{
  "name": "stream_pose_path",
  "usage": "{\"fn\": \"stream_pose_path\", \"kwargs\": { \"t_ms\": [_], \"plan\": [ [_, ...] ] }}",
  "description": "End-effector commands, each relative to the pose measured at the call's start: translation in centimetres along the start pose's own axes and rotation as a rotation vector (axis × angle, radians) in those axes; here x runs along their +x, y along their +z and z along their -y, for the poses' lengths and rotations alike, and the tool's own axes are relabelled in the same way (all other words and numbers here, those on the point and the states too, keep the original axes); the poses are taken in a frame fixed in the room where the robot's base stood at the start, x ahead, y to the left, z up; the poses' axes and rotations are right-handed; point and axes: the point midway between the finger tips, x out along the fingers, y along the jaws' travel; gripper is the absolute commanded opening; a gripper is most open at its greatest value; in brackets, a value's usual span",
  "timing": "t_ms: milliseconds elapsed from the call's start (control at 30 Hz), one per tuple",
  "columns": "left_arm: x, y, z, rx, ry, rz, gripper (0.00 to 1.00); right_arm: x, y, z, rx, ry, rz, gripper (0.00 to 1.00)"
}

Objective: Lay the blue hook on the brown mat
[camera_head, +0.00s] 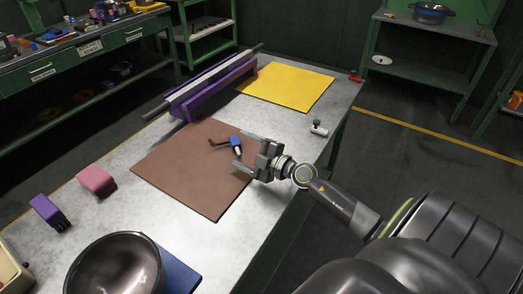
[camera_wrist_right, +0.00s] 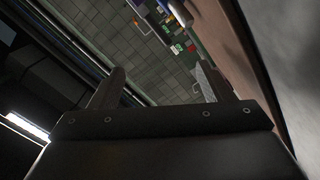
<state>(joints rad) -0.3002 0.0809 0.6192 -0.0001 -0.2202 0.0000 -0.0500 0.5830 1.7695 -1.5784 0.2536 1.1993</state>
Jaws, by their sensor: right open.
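The blue hook (camera_head: 236,142), with a dark bent end pointing left, appears to lie on the brown mat (camera_head: 185,175). It is near the mat's right side in the head view. My right gripper (camera_head: 241,150) is open, its two fingers pointing left. The hook shows close to the upper finger; whether it touches is hard to tell. In the right wrist view the right gripper (camera_wrist_right: 160,82) has its fingers wide apart, with no hook visible between them. My left gripper is out of view.
A purple rack with a metal bar (camera_head: 210,85) stands behind the mat. A yellow mat (camera_head: 287,87) lies at the back. A pale hook (camera_head: 319,128) lies right. Pink (camera_head: 96,180) and purple (camera_head: 49,212) blocks and a dark pan (camera_head: 115,265) are at left.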

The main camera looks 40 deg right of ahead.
Motion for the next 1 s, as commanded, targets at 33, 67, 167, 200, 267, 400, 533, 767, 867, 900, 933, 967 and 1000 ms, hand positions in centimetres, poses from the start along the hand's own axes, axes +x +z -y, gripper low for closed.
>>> {"fn": "stream_pose_path", "kwargs": {
  "t_ms": [33, 67, 167, 200, 267, 400, 533, 767, 867, 900, 933, 967, 1000],
  "plan": [
    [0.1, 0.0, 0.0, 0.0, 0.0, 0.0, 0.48, -1.2, 0.1, 0.1, -0.003, -0.004, 0.002, 0.72],
    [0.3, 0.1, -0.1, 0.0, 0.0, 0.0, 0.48, -1.8, 0.1, 0.2, -0.004, -0.004, 0.002, 0.72],
    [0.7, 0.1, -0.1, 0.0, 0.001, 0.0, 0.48, -3.7, 0.1, 0.2, -0.004, -0.004, 0.001, 0.72],
    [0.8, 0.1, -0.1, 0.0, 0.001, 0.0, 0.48, -4.3, 0.1, 0.2, -0.003, -0.005, 0.001, 0.72],
    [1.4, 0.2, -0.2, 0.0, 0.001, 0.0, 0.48, -5.1, 0.2, 0.3, -0.004, -0.002, 0.0, 0.72],
    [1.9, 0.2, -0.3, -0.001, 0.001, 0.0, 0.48, -6.4, 0.1, 0.2, -0.002, -0.001, 0.0, 0.72],
    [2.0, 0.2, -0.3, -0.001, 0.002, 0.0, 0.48, -6.9, 0.0, 0.1, -0.002, 0.0, 0.0, 0.72],
    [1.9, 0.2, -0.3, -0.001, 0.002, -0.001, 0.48, -7.0, 0.0, 0.0, -0.001, 0.0, 0.0, 0.72],
    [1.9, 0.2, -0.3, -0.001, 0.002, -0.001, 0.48, -7.0, 0.0, 0.0, 0.0, 0.0, 0.0, 0.72],
    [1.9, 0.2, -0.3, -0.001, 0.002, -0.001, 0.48, -7.0, 0.0, 0.0, 0.0, 0.0, 0.0, 0.72],
    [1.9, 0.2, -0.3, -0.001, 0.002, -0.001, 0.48, -7.0, 0.0, 0.0, 0.0, 0.0, 0.0, 0.72],
    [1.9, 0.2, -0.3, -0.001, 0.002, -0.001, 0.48, -7.0, 0.0, 0.0, 0.0, 0.0, 0.0, 0.72],
    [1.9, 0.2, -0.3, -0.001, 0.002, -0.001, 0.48, -7.0, 0.0, 0.0, 0.0, 0.0, 0.0, 0.72]
  ]
}}
